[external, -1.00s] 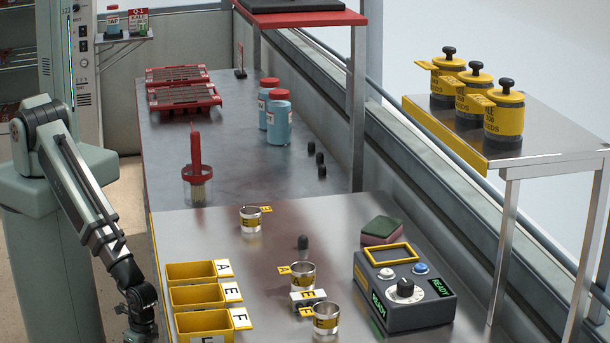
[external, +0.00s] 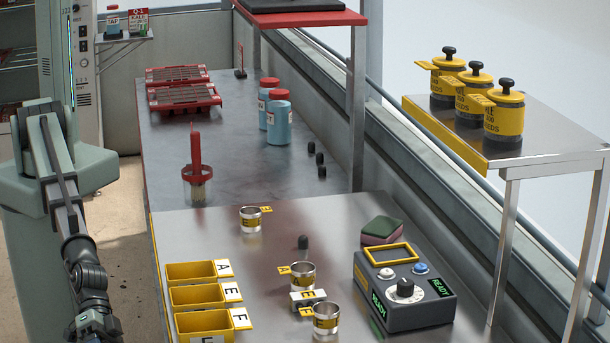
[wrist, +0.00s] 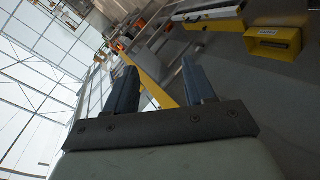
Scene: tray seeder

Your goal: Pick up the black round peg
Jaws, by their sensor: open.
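A small black rounded peg (external: 303,242) stands on the near steel table, behind the metal cups. Several similar black pegs stand farther back near the wall, one of them here (external: 319,158). Which one is the round peg I cannot tell at this size. My gripper shows in the wrist view (wrist: 160,88) with its two blue-grey fingers apart and nothing between them. In the external view my wrist is low at the left, beside the table, with the fingertips not clearly seen. It is well away from the pegs, and no peg is clear in the wrist view.
Yellow bins (external: 190,271) line the table's left edge, nearest my arm. Metal cups (external: 326,322) stand in the middle. A grey control box (external: 420,312) and a green-topped sponge (external: 382,230) are at the right. A red-handled tool in a holder (external: 196,180) stands farther back.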

